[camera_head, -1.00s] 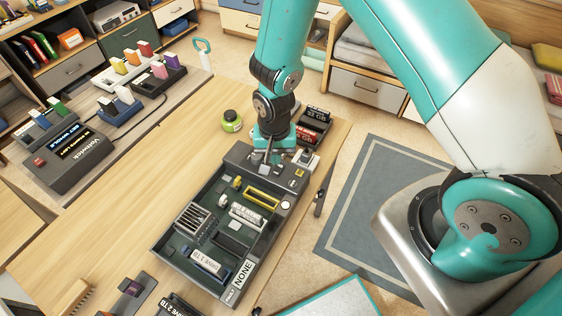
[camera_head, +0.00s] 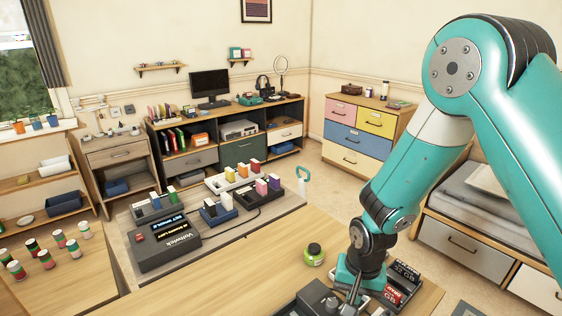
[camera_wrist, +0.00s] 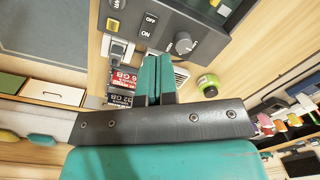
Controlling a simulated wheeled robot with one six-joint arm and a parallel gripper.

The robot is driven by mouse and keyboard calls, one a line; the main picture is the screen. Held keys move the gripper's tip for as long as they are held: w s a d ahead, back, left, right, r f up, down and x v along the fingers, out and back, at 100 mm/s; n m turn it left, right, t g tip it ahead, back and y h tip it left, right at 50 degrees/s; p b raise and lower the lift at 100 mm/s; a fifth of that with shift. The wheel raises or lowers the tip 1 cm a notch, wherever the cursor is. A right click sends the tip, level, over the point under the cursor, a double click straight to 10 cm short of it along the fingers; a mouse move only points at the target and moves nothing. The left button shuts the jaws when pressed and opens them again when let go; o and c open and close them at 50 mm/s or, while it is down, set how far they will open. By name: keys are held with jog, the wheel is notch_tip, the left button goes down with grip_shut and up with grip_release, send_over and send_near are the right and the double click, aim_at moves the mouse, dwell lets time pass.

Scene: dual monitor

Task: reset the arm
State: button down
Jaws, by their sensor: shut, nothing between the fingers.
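My teal arm comes down from the right in the head view. I cannot tell whether the fingertips touch the case.
Memory modules (camera_head: 400,280) in a dark holder stand right beside the gripper. A green jar (camera_head: 314,254) is to its left. A dark console (camera_head: 165,246) and colored cartridges (camera_head: 240,174) stand farther back. The wooden table (camera_head: 255,265) between is clear.

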jog(key=s+a+r+n+y, duration=0.1)
jog(key=s+r+n, duration=0.25)
jog(key=r, duration=0.55)
jog(key=s+a+r+n+y, duration=0.15)
jog(key=s+r, duration=0.25)
jog(key=r, duration=0.5)
jog(key=s+r+n+y, duration=0.1)
jog(key=s+r+n, duration=0.5)
jog(key=s+r, duration=0.2)
jog(key=s, duration=0.2)
jog(key=shift+s, duration=0.4)
